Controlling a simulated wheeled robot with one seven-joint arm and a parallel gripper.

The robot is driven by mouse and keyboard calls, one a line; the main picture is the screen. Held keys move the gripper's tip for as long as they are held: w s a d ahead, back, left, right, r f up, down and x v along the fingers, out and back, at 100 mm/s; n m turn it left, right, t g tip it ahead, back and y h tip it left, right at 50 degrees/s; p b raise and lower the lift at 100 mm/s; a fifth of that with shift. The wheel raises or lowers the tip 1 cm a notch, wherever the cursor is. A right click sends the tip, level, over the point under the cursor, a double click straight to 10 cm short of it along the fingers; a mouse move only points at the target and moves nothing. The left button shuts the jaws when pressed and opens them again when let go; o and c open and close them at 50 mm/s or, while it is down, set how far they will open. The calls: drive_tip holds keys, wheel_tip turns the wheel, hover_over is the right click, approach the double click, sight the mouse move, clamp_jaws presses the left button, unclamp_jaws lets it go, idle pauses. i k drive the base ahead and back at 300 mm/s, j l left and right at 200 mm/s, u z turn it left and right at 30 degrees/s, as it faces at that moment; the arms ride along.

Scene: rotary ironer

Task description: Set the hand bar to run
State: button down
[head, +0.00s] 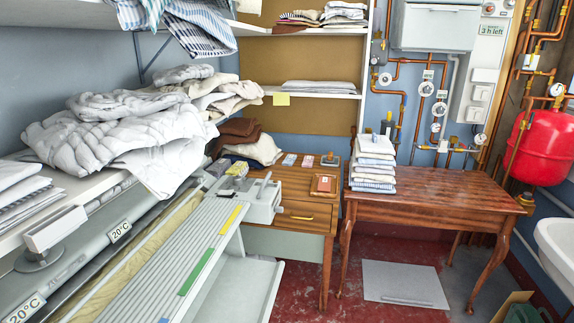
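The rotary ironer fills the lower left of the head view, running from the near left toward the middle. A padded yellowish roller (133,262) lies along it, beside a ribbed grey board (172,258). The board's right edge carries a yellow strip (231,214) and a green strip (196,270). A grey end housing (262,203) with a short upright lever stands at the ironer's far end. I cannot tell for certain which part is the hand bar or how it is set. My gripper is not in view.
Crumpled white laundry (125,130) is heaped on the shelf above the ironer. A wooden desk (300,222) stands beyond the end housing. A wooden table (440,190) holds folded cloths (374,165). Red floor (350,250) is open at lower right, with a grey mat (405,283).

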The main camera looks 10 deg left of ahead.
sight(264, 182)
drive_tip(key=i, duration=2.6)
drive_tip(key=u, duration=0.15)
